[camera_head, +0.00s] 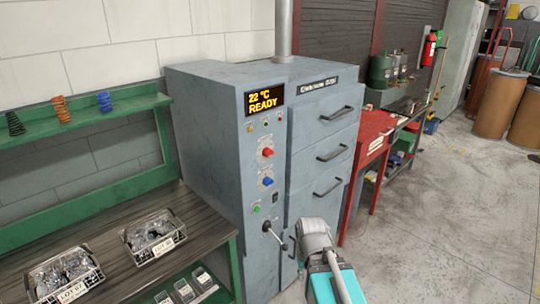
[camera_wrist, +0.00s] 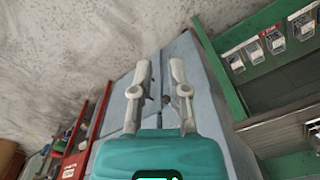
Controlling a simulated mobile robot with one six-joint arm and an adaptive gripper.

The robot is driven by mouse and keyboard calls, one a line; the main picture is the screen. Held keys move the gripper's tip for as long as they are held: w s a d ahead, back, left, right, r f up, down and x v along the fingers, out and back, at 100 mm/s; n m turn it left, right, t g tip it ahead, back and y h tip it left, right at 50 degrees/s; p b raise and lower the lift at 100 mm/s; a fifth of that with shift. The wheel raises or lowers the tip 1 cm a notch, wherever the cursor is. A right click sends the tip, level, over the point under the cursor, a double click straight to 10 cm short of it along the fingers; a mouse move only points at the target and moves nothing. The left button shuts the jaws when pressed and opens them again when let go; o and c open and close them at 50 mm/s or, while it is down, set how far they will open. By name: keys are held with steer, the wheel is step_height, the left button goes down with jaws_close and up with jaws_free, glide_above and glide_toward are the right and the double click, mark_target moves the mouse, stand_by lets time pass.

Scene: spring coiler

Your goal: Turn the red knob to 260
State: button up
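The red knob (camera_head: 267,153) is on the front control panel of the grey-blue oven (camera_head: 210,140), above a blue knob (camera_head: 267,181). A dial surrounds it, but its marks are too small to read. The display (camera_head: 265,98) above reads "22 °C READY". In the wrist view my gripper (camera_wrist: 160,76) has its two fingers spread apart with nothing between them. The oven (camera_wrist: 200,75) shows behind the fingers; the red knob cannot be made out there. In the head view my arm is in front of the oven's lower drawers, below and right of the knob.
A black-knobbed lever (camera_head: 275,236) sticks out low on the panel, below a green button (camera_head: 256,209). Drawer handles (camera_head: 335,113) project at its right.

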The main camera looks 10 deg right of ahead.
steer(key=shift+o, duration=1.1)
steer(key=shift+w+a, duration=0.2)
steer(key=shift+w, duration=0.05)
steer(key=o, duration=0.5)
steer(key=w+a+n+y, duration=0.1)
steer(key=w+a+r+n+t+y, duration=0.1)
steer(key=w, duration=0.1)
steer(key=w+a+r+n+t+y, duration=0.1)
steer(key=w, duration=0.1)
steer(key=shift+p, duration=0.35)
steer(key=n+t+y+p, duration=0.3)
steer(key=n+t+y, duration=0.35)
steer(key=t, duration=0.65)
glide_toward(271, 155)
steer(key=s+d, duration=0.2)
steer(key=shift+s+d+r+m, duration=0.1)
steer(key=shift+s+m, duration=0.15)
steer(key=shift+m, duration=0.1)
steer(key=x, duration=1.4)
steer(key=shift+s, duration=0.2)
steer(key=c, duration=1.1)
